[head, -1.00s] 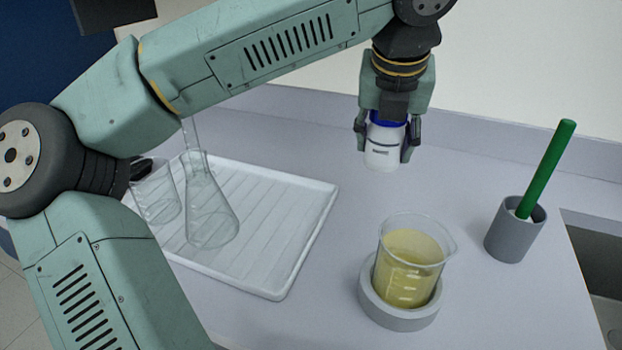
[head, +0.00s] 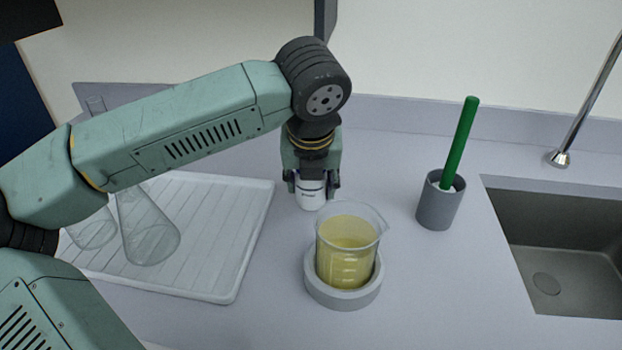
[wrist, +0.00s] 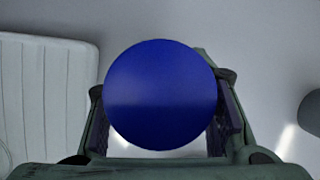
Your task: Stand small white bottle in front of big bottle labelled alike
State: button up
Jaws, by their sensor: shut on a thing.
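The small white bottle (head: 311,196) is upright in my gripper (head: 311,187), behind the beaker in the head view. My gripper is shut on it, with a finger on each side. In the wrist view its round blue cap (wrist: 160,95) fills the middle, between my fingers, and hides most of the bottle's body. A dark mark shows on the bottle, too small to read. I cannot tell whether its base touches the counter. No big bottle is in view.
A beaker of yellow liquid (head: 346,262) stands in a grey ring (head: 343,296) in front of my gripper. A white drying tray (head: 226,262) with glass flasks (head: 148,235) is left. A grey cup (head: 440,205) with a green stick (head: 461,140) and a sink (head: 560,250) are right.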

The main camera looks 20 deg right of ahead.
jog(key=shift+f, duration=0.2)
jog(key=o, duration=1.2)
jog(key=shift+r, duration=0.1)
jog(key=shift+o, duration=0.2)
jog(key=shift+r, duration=0.1)
